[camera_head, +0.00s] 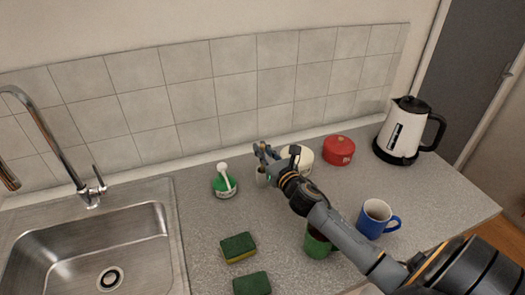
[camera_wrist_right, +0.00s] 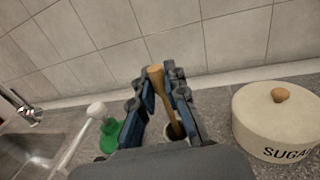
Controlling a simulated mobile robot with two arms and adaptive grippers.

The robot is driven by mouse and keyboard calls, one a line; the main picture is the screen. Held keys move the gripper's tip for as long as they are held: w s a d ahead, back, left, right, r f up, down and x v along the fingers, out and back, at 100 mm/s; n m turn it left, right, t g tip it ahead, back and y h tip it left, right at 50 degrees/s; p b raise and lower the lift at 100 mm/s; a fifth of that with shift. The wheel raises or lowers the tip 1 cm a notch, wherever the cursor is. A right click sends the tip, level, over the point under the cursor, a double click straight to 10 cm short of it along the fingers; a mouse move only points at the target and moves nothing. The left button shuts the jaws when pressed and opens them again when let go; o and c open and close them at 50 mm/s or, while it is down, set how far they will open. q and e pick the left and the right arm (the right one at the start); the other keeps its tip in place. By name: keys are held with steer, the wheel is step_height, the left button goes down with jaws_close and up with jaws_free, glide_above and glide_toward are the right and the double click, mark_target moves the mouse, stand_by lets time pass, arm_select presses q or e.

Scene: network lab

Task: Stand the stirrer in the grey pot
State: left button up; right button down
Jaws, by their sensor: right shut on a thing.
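The stirrer is a wooden stick (camera_wrist_right: 157,85) with a thicker top end, seen in the right wrist view between the fingers of my right gripper (camera_wrist_right: 165,100). The gripper is shut on it. The stirrer is slightly tilted, its lower end at the mouth of the small grey pot (camera_wrist_right: 176,131). How deep it reaches inside is hidden. In the head view my right gripper (camera_head: 267,155) is just above the grey pot (camera_head: 262,178), which stands on the counter, partly covered by the gripper. My left gripper is not in view.
A green holder with a white-handled brush (camera_head: 224,184) stands left of the pot. The cream sugar jar (camera_wrist_right: 275,122) is close on the right, a red pot (camera_head: 338,150) and kettle (camera_head: 399,132) beyond. Sponges (camera_head: 238,247), a green mug (camera_head: 318,244) and blue mug (camera_head: 373,218) are nearer.

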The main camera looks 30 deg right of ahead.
steer(key=shift+f, duration=0.2)
steer(key=c, duration=1.4)
jaws_free()
steer(key=shift+r, duration=0.1)
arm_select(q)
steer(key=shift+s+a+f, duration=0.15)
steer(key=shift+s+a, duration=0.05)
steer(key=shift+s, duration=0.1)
